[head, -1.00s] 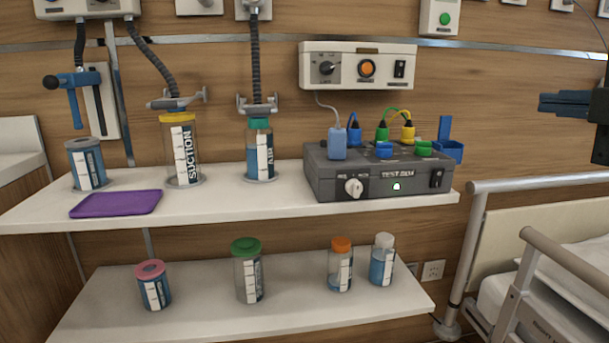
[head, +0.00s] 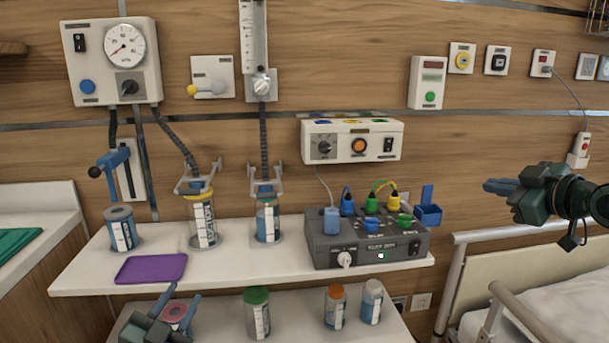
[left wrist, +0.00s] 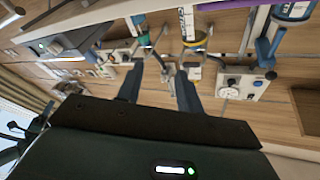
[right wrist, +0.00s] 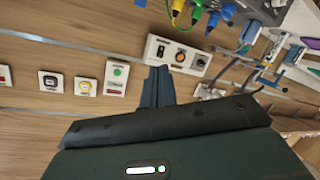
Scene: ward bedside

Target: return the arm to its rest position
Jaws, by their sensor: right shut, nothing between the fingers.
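My right gripper (head: 488,186) is at the right of the head view, in the air above the bed rail and to the right of the test box. Its blue fingers are together and empty; they also show closed in the right wrist view (right wrist: 158,72). My left gripper (head: 180,298) is at the bottom left of the head view, in front of the lower shelf. Its two fingers stand apart with nothing between them, as the left wrist view (left wrist: 158,80) also shows. It partly hides the pink-lidded jar (head: 176,312).
The upper shelf (head: 85,275) holds a purple tray (head: 150,268), several canisters and the grey test box (head: 330,255). The lower shelf holds a green-lidded jar (head: 257,318) and bottles. A bed rail (head: 520,236) stands at right. Wall panels line the back.

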